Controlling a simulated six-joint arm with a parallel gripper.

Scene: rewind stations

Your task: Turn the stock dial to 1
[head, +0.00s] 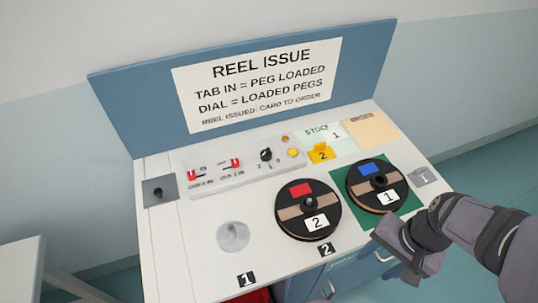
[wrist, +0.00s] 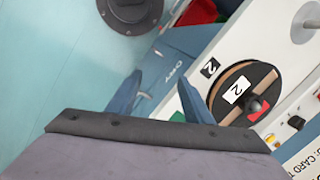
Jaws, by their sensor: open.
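The stock dial (head: 266,155) is a small black knob on the light control panel (head: 225,178), with small digits around it. I cannot tell for sure which digit it points to. A black knob (wrist: 296,122) at the right edge of the wrist view looks like the same dial. My gripper (head: 398,258) is at the front right of the bench, below the reel on the green square, well apart from the dial. In the wrist view my gripper (wrist: 160,98) has its two blue-grey fingers spread with nothing between them.
Reel 2 (head: 292,222) sits on a peg between gripper and dial. Reel 1 (head: 362,200) lies on a green square (head: 408,204). An empty grey peg disc (head: 233,237) is at left. Two red switches (head: 235,164) and a yellow tab (head: 320,153) are near the dial. A sign board (head: 130,100) stands behind.

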